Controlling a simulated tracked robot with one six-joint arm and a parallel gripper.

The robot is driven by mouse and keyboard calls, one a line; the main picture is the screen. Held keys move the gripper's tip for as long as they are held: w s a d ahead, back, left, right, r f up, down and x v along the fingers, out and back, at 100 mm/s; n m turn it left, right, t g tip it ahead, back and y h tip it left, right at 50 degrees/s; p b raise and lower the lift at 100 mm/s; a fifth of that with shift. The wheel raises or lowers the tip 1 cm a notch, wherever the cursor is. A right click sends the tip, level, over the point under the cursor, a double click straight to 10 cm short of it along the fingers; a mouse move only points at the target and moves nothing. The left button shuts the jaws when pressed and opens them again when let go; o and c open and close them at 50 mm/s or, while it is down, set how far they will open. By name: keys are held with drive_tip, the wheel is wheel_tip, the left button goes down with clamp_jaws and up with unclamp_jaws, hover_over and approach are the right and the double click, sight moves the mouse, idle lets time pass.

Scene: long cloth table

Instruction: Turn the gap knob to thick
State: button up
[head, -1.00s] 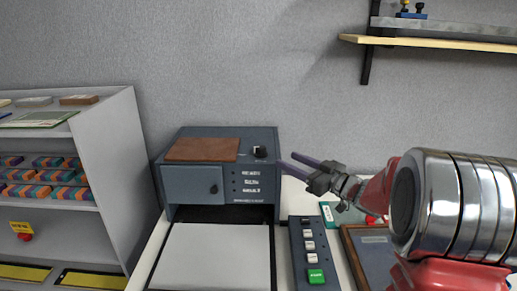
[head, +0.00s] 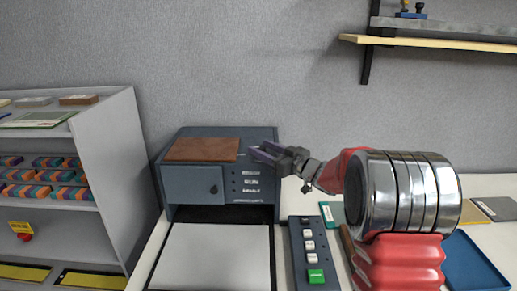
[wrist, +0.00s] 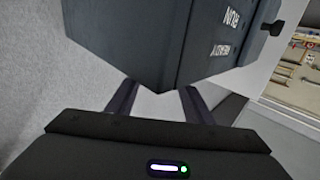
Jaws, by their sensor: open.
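The blue-grey machine (head: 245,200) stands on the table. The gap knob is hidden behind my gripper in the head view, at the machine's upper right front. My gripper (head: 261,152) is open and empty, its two dark fingers pointing left across that corner. In the wrist view the open fingers (wrist: 157,100) show with nothing between them. The machine's dark body (wrist: 130,40) fills the top there, with white READY and RUN labels. I cannot tell whether a finger touches the knob.
A brown board (head: 203,149) lies on the machine's top. A button panel (head: 307,250) with a green button stands in front at right. A white sheet (head: 215,255) lies before the machine. Shelves (head: 110,170) stand at left; a blue tray (head: 470,265) is at right.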

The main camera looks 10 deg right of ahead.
drive_tip(key=shift+w+a, duration=0.4)
drive_tip(key=shift+w, duration=0.2)
drive_tip(key=shift+c, duration=0.4)
